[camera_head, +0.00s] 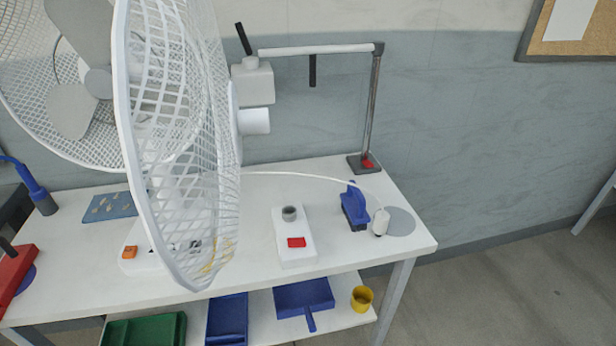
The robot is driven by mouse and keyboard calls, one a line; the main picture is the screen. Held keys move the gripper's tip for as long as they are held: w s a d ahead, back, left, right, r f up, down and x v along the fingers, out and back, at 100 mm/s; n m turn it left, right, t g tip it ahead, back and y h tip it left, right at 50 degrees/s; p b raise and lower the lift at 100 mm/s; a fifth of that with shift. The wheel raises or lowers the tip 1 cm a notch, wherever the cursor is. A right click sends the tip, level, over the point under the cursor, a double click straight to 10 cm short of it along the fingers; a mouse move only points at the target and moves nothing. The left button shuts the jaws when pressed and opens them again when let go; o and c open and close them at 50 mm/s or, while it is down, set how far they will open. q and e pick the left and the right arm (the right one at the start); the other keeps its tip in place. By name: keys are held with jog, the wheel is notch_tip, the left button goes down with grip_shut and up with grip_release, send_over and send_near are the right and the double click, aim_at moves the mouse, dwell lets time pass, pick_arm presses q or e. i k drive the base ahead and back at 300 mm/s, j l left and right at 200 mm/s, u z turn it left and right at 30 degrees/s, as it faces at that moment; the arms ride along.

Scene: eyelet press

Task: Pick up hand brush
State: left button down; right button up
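A blue hand brush (354,208) lies on the white table's right part, with its handle pointing toward the back. It stands just left of a grey round disc (400,222) and a small white cylinder (380,222) joined to a white cable. Neither of my grippers shows in the head view, so their state is hidden.
A large white fan (185,130) blocks the table's left-middle. A white box with a red switch (297,242) sits left of the brush. A metal stand (370,110) rises behind. Below, a shelf holds a blue dustpan (305,296), a yellow cup (362,298) and trays.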

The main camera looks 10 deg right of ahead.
aim_at(353, 203)
jog(key=l+u, duration=0.45)
jog(key=l, duration=0.45)
jog(key=k+l+u, duration=0.1)
jog(key=l+u, duration=0.3)
jog(key=l, duration=0.45)
